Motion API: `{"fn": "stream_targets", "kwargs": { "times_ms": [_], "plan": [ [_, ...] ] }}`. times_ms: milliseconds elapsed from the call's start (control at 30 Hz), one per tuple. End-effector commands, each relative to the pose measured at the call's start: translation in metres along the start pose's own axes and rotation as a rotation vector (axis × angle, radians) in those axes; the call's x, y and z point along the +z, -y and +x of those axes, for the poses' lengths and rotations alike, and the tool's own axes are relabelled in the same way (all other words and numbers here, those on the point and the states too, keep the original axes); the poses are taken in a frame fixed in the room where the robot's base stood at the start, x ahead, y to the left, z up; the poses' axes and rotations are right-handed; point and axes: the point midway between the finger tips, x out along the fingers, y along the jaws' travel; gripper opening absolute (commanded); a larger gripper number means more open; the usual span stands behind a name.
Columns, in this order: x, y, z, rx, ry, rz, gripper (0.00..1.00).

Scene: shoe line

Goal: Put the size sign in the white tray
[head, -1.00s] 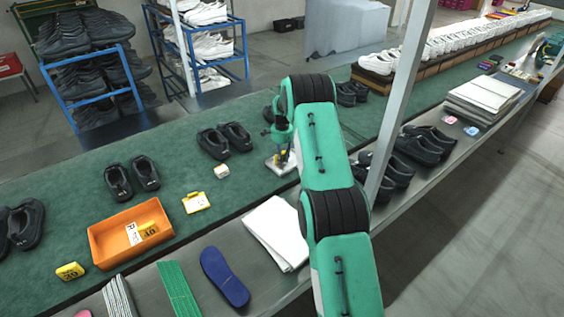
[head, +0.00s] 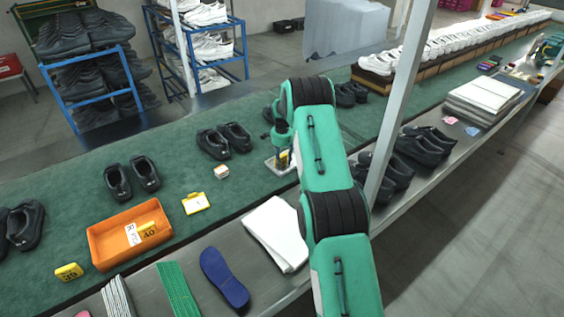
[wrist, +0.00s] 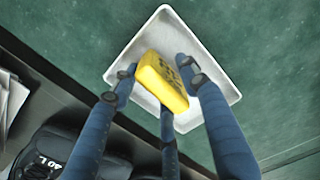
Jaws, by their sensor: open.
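The white tray (wrist: 148,38) lies on the green belt under my gripper; in the head view its edge (head: 272,166) shows beside my arm. A yellow size sign (wrist: 163,82) with dark marks, too blurred to read, is tilted over the tray in the wrist view. My gripper (wrist: 158,92) is open, with its blue fingers around the sign. I cannot tell whether the sign rests on the tray floor or touches a finger. In the head view my gripper (head: 281,150) is small and partly hidden by my arm.
An orange tray (head: 103,258) holds a yellow "40" sign (head: 148,230). A yellow "39" sign (head: 69,272) and a yellow card (head: 195,203) lie on the belt. Black shoes (head: 226,140) stand near the white tray. A grey post (head: 400,110) rises right of my arm.

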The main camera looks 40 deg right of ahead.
Motion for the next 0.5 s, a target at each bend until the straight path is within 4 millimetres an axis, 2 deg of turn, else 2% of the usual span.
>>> {"fn": "stream_targets", "kwargs": {
  "times_ms": [267, 500],
  "plan": [
    [0.0, 0.0, -0.016, -0.001, -0.001, 0.0, 0.45],
    [0.0, 0.001, -0.051, -0.002, -0.001, 0.0, 0.45]
  ]
}}
